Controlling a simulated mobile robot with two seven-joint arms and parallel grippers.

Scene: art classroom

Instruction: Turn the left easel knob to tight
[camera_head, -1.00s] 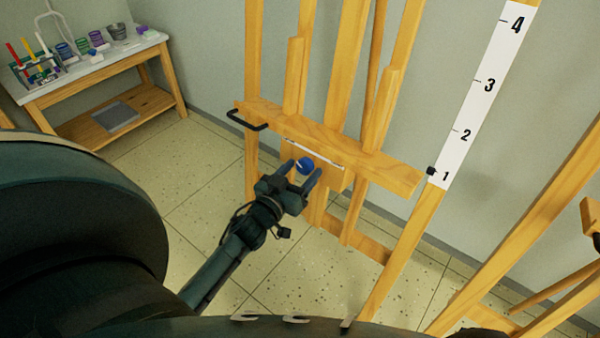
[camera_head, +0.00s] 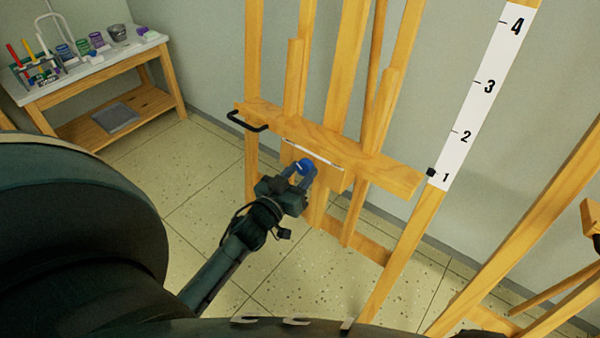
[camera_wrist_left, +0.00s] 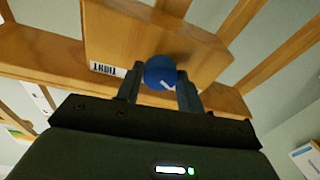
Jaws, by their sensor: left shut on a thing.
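The blue easel knob (camera_head: 305,167) sits on the front of the wooden easel (camera_head: 375,164), just below its cross ledge. My left gripper (camera_head: 303,172) is shut on the knob, with a finger on each side. In the left wrist view the blue knob (camera_wrist_left: 160,72) shows between the two fingers of my left gripper (camera_wrist_left: 160,88). My right gripper is not in view.
A black handle (camera_head: 246,122) sticks out at the ledge's left end. A white scale strip (camera_head: 480,100) with a black pointer (camera_head: 431,172) stands at the right. A side table (camera_head: 95,66) with art supplies is at the back left. The floor between is clear.

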